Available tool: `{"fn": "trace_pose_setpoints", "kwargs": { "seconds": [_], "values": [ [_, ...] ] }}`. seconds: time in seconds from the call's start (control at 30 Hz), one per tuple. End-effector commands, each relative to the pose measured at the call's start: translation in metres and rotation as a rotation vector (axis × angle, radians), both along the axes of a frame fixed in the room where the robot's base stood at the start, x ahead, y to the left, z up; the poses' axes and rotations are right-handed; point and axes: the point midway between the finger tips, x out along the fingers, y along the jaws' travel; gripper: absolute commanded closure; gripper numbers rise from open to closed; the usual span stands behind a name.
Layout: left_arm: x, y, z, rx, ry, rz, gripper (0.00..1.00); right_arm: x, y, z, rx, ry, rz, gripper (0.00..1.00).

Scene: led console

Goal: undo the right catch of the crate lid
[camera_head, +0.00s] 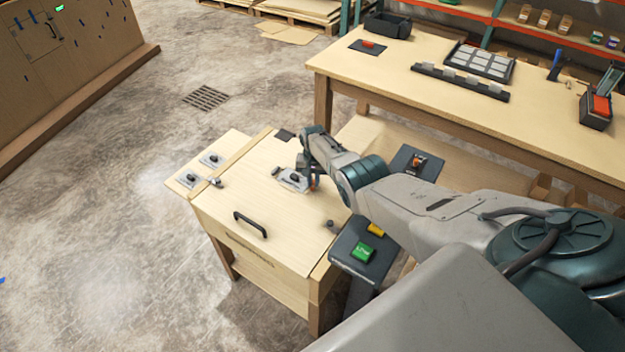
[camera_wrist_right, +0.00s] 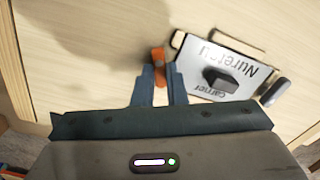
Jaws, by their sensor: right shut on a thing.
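The wooden crate's lid (camera_head: 262,197) is pale, with a black handle (camera_head: 250,225) near its front edge. My right gripper (camera_head: 309,183) is low over the lid's right part, its fingers pointing down. In the right wrist view its fingers (camera_wrist_right: 158,82) are shut on a small orange piece (camera_wrist_right: 158,56), which may be part of the right catch; the fingers hide its lower part. Beside it lies a metal plate (camera_wrist_right: 228,66) with a black knob, also seen in the head view (camera_head: 292,179). My left gripper is not in view.
A side board (camera_head: 196,178) left of the crate carries two plates with black knobs. A dark panel (camera_head: 362,250) with green and yellow blocks stands at the crate's right. A workbench (camera_head: 450,100) with trays is behind. Floor at left is clear.

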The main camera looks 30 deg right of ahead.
Motion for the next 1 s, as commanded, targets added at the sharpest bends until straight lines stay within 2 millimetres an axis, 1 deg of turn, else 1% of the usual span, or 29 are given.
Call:
{"fn": "trace_pose_setpoints", "kwargs": {
  "seconds": [0.2,0.5,0.7,1.0],
  "values": [
    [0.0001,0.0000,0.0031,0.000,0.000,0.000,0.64,-0.0017,-0.0013,0.0005,0.000,0.000,-0.184,1.00],
    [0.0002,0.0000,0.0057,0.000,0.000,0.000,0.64,-0.0033,-0.0024,0.0003,0.001,-0.001,-0.361,1.00],
    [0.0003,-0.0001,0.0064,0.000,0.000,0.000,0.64,-0.0039,-0.0026,0.0001,0.001,-0.001,-0.420,1.00],
    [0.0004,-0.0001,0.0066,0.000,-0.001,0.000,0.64,-0.0042,-0.0028,-0.0001,0.001,-0.001,-0.442,1.00]
  ]
}}
